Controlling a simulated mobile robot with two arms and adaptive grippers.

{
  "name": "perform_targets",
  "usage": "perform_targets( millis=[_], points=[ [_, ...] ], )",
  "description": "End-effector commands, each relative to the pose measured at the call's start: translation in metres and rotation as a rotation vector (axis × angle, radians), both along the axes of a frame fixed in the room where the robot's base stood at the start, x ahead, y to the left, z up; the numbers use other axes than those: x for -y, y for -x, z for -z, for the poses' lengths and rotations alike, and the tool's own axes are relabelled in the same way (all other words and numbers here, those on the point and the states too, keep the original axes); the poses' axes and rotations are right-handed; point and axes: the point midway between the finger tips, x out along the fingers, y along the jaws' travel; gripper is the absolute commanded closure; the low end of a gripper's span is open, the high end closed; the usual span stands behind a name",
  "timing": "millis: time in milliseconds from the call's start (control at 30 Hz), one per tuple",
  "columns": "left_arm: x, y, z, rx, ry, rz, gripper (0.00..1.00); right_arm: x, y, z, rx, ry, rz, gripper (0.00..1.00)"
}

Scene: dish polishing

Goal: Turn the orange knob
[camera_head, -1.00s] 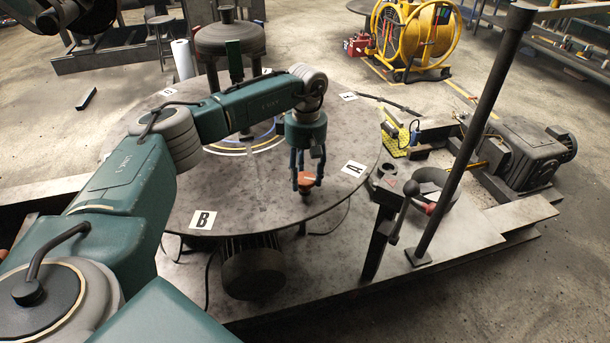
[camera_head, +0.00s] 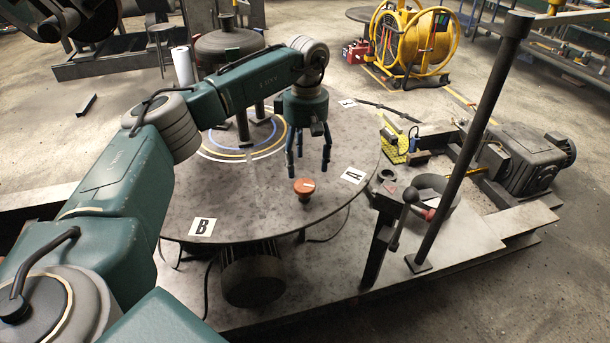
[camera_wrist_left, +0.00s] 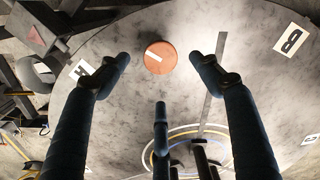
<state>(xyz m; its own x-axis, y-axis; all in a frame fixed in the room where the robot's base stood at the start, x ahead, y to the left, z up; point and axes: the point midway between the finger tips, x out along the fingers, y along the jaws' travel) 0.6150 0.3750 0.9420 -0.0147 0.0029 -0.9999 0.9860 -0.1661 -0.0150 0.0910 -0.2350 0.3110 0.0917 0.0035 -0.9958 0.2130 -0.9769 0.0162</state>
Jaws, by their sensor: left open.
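The orange knob (camera_head: 304,187) stands on the round grey table (camera_head: 255,205) near its front edge, between the labels B and A. A pale stripe marks its top. In the left wrist view the knob (camera_wrist_left: 160,57) shows whole, beyond the fingertips, with its white stripe slanted. My left gripper (camera_head: 308,165) is open and empty, above and a little behind the knob, apart from it. In the left wrist view its fingers (camera_wrist_left: 160,70) are spread wide and nothing is between them. My right gripper is not in view.
White label B (camera_head: 202,227) and label A (camera_head: 353,176) lie flat on the table. A dark upright post (camera_head: 470,150) and a lever with a round black knob (camera_head: 410,190) stand to the right. A dark pot-like vessel (camera_head: 228,45) stands at the back.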

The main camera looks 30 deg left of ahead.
Motion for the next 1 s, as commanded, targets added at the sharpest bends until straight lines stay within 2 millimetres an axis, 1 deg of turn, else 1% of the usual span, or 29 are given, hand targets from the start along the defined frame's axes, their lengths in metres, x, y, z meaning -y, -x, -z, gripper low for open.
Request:
perform_targets(
  millis=[33, 100, 200, 300, 433, 1000],
  points=[
    [0.001, -0.001, -0.011, 0.004, 0.001, 0.0, 0.35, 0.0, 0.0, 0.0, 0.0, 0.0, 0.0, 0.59],
    [0.001, -0.001, -0.023, 0.003, 0.001, 0.0, 0.35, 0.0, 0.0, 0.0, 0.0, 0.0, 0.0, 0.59],
    [0.001, -0.001, -0.035, 0.002, 0.001, 0.0, 0.35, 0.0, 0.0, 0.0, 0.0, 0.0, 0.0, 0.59],
    [0.001, -0.001, -0.041, 0.001, 0.002, 0.0, 0.35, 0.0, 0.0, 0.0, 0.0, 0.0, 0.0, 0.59],
    [0.001, -0.001, -0.044, 0.0, 0.002, 0.0, 0.35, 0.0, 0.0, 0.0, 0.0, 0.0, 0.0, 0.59],
    [0.001, -0.001, -0.043, -0.001, 0.001, 0.001, 0.35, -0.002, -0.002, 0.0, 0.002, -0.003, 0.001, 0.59]
  ],
)
